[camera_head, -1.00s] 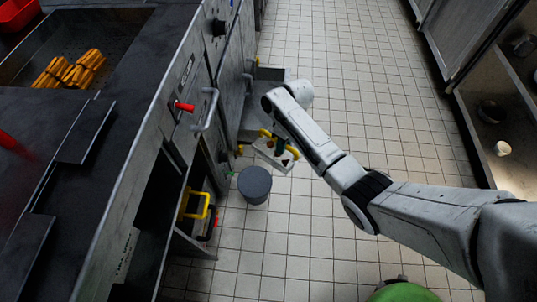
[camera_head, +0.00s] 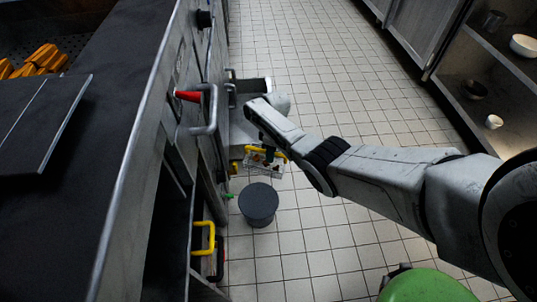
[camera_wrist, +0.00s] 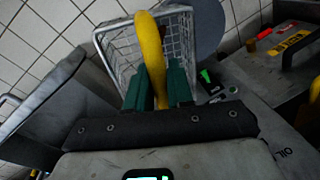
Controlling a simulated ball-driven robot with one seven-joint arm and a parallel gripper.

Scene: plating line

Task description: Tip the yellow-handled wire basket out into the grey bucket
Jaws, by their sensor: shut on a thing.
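The wire basket (camera_head: 262,168) hangs from my gripper (camera_head: 268,150) in the head view, just beyond the grey bucket (camera_head: 259,203). In the wrist view, my gripper's green fingers (camera_wrist: 158,88) are shut on its yellow handle (camera_wrist: 150,48), with the wire mesh of the basket (camera_wrist: 122,48) beyond. The grey bucket stands upright on the tiled floor, and its top looks closed or dark. A grey rounded surface (camera_wrist: 208,28) beside the basket in the wrist view may be the bucket. I cannot tell what the basket holds.
A steel counter with a red handle (camera_head: 188,96) and a bar handle (camera_head: 212,112) runs along the left. A yellow-handled item (camera_head: 205,236) sits low under it. Shelves with bowls (camera_head: 474,89) stand at the right.

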